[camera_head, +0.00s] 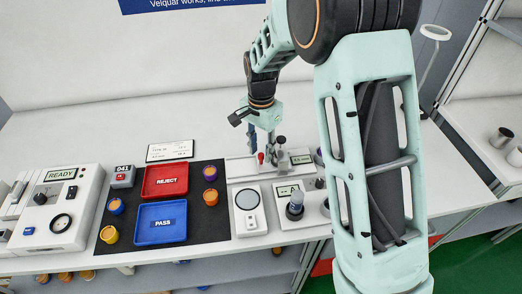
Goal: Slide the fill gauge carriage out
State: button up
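The fill gauge (281,157) stands at the back of the white bench, right of the dark mat. It has a pale base rail (239,168), a grey upright with a dark knob on top, and a small label plate. A red knob (260,158) sits at its left side; I take this to be part of the carriage. My gripper (261,150) points down just over the red knob. Its two fingers look apart, one on each side of the knob, with a gap between them. Contact with the knob is too small to tell.
A red REJECT tray (166,181) and a blue PASS tray (161,222) lie on the dark mat (118,205) with several small pots. A round-dial scale (249,211) and a dark cylinder on a plate (295,206) stand in front of the gauge. A READY machine (56,208) is left.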

jog(key=shift+f, duration=0.45)
jog(key=shift+c, duration=0.4)
grip_shut()
